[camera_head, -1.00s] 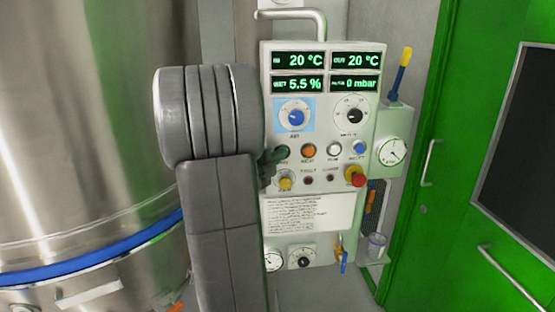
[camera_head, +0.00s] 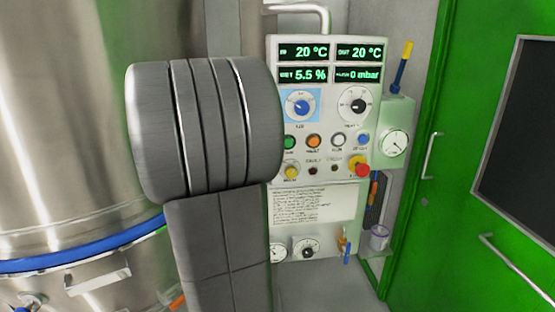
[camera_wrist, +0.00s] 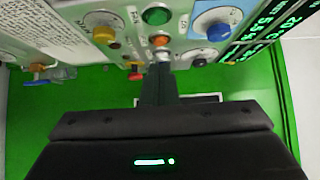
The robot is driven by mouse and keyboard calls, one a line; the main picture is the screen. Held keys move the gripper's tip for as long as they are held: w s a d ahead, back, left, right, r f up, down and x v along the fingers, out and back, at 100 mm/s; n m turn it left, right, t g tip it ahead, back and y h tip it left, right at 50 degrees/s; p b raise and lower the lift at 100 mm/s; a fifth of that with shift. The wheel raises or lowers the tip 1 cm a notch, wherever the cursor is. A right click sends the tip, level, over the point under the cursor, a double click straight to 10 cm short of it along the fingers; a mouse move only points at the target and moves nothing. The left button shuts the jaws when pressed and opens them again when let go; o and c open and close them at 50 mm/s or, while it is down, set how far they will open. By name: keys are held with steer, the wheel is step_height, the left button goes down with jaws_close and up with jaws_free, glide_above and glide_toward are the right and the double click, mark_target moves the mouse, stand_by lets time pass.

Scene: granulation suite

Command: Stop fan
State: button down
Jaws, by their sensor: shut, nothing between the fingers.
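The control panel (camera_head: 318,230) stands upright right of my arm in the head view. It has a green button (camera_head: 290,142), an orange one (camera_head: 314,142), a white one (camera_head: 338,141) and a blue one (camera_head: 362,139) in a row; their labels are too small to read surely. The green button also shows at the top of the wrist view (camera_wrist: 155,15), with the orange one (camera_wrist: 159,40) below it. My gripper (camera_wrist: 160,70) is shut and empty, its tip overlapping the picture just below the white button; contact cannot be told. My arm hides it in the head view.
A blue knob (camera_head: 301,105) and a black knob (camera_head: 358,105) sit above the buttons. A yellow knob (camera_head: 291,172) and a red mushroom button (camera_head: 362,170) sit below. A steel vessel (camera_head: 60,130) is left, a green door (camera_head: 425,230) right.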

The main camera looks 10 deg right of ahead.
steer(key=shift+v, duration=1)
steer(key=shift+w+f, duration=0.1)
